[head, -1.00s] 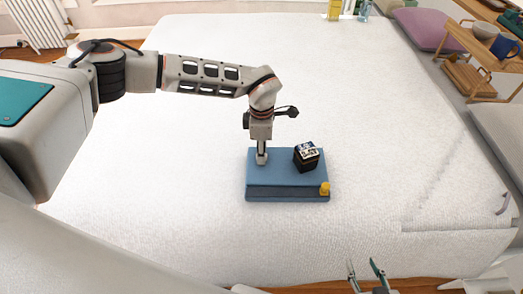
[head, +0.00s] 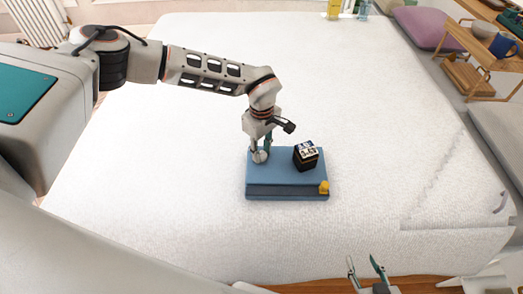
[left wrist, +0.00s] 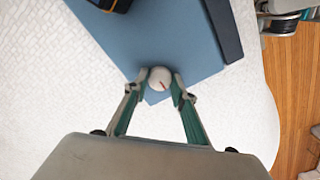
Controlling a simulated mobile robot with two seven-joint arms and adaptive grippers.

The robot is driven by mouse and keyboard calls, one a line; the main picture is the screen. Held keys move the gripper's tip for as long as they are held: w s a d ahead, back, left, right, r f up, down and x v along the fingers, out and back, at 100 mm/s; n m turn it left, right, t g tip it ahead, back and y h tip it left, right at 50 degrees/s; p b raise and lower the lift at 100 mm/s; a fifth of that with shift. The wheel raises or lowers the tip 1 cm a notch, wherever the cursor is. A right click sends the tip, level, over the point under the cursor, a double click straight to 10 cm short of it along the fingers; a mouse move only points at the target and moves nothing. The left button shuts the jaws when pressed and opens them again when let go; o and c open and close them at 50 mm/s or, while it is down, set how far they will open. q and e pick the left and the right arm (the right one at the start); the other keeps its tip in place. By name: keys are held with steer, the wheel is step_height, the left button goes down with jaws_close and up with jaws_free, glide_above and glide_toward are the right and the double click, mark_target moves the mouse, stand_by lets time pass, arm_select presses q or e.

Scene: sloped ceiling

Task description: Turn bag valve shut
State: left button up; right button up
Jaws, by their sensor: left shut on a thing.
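The valve is a round whitish knob (left wrist: 159,78) with a short red mark, near a corner of the blue box top (left wrist: 150,35) in the left wrist view. In the head view the knob (head: 260,157) sits at the left of the blue box (head: 285,180). My left gripper (head: 262,150) points down over the box, its fingers shut on the knob's two sides, as the left wrist view also shows (left wrist: 160,84). My right gripper (head: 365,263) is at the bottom right of the head view, fingers apart and empty, away from the box.
A black cube with a patterned top (head: 306,156) stands on the box, right of the knob. A small yellow piece (head: 324,187) is at the box's front right corner. The white bed surface (head: 180,220) around the box is clear. A wooden stand (head: 480,50) is at the right.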

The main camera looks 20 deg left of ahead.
mark_target(261, 154)
arm_select(q)
steer(key=shift+m, duration=0.3)
steer(key=o, duration=1.1)
step_height(261, 154, up, 12)
stand_by(0.5)
